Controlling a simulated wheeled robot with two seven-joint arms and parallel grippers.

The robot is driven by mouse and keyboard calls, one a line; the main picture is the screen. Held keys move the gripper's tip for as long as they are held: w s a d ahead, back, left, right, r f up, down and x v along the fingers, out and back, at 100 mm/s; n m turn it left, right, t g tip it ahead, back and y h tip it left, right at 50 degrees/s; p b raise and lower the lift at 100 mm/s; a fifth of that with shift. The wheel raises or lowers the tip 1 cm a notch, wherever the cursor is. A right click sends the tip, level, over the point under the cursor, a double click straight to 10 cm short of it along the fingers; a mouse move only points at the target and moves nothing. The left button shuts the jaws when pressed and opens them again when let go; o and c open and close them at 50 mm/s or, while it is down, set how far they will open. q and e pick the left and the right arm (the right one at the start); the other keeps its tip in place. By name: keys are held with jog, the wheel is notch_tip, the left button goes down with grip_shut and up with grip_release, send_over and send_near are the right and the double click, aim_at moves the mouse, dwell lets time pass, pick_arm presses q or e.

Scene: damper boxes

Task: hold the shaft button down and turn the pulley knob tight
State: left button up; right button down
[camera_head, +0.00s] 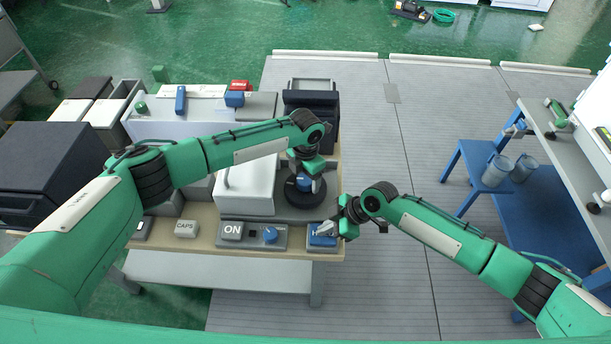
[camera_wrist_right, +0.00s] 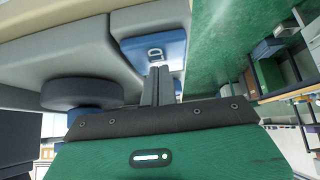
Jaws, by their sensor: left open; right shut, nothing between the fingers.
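The blue shaft button (camera_head: 319,240), with white lettering partly hidden, sits on a grey block at the bench's front right corner. My right gripper (camera_head: 326,229) is shut and empty, its tips over the button. In the right wrist view the closed fingers (camera_wrist_right: 160,72) reach the blue button face (camera_wrist_right: 148,46); I cannot tell how far it is pressed. The black round pulley (camera_head: 307,198) stands behind it with the blue knob (camera_head: 304,185) on top. My left gripper (camera_head: 305,175) is open, pointing down right at the knob; its fingertips are partly hidden. The pulley also shows in the right wrist view (camera_wrist_right: 80,93).
A white box (camera_head: 246,190) stands left of the pulley. An ON switch (camera_head: 232,231), a small blue knob (camera_head: 270,235) and a CAPS block (camera_head: 186,228) line the bench front. A blue table (camera_head: 488,165) with clear containers stands right, across open floor.

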aim_at(306, 179)
pick_arm(q)
jog(key=shift+r, duration=0.1)
notch_tip(306, 179, up, 12)
dwell(0.5)
jog(key=shift+n, duration=0.3)
